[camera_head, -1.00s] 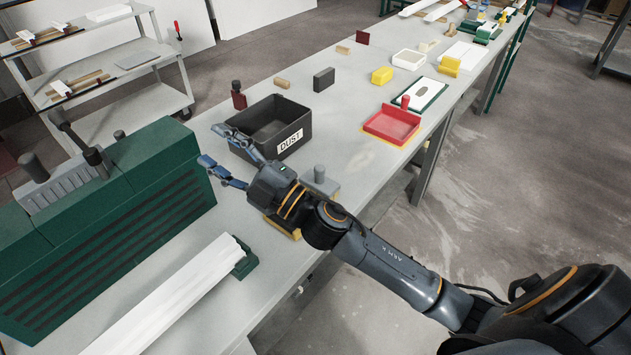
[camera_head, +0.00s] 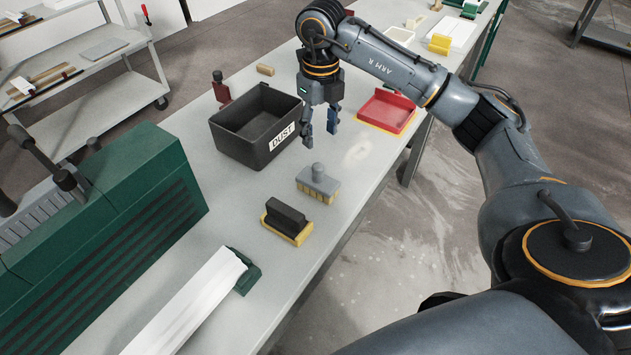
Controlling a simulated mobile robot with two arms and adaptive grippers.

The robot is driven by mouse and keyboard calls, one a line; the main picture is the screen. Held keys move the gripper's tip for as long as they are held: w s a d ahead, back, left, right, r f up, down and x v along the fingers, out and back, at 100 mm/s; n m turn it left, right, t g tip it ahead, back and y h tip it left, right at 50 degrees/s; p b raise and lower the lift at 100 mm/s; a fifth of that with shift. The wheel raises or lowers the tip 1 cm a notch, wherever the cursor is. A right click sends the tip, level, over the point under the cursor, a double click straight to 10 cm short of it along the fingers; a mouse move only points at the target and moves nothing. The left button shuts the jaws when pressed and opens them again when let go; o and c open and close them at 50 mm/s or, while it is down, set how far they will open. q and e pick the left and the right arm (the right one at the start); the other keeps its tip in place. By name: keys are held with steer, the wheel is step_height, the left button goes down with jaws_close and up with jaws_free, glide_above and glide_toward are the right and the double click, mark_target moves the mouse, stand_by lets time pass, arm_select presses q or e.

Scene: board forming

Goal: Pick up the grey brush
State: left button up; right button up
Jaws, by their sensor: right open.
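The grey brush (camera_head: 319,181) stands on the grey bench, bristles down and handle knob up, right of centre near the bench's front edge. My right gripper (camera_head: 320,139) points down above and just behind the brush, its blue-tipped fingers apart and empty. The fingertips look close to the knob, but I cannot tell the exact gap. My left gripper is not in view.
The black DUST bin (camera_head: 229,142) stands left of my right gripper. A dark block on a yellow base (camera_head: 286,221) sits nearer than the brush. A red tray (camera_head: 387,110) lies to the right. White strips (camera_head: 190,302) and a green machine (camera_head: 100,220) are at the left.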

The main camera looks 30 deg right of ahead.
mark_target(318, 165)
step_height(318, 165, down, 8)
steer(key=shift+r+p, duration=0.1)
steer(key=shift+p, duration=0.75)
steer(key=f+p, duration=0.1)
steer(key=f, duration=0.2)
steer(key=f+p, duration=0.1)
steer(key=shift+w+f+p, duration=0.25)
steer(key=shift+f+p, duration=0.1)
steer(key=shift+f, duration=0.3)
jaws_close()
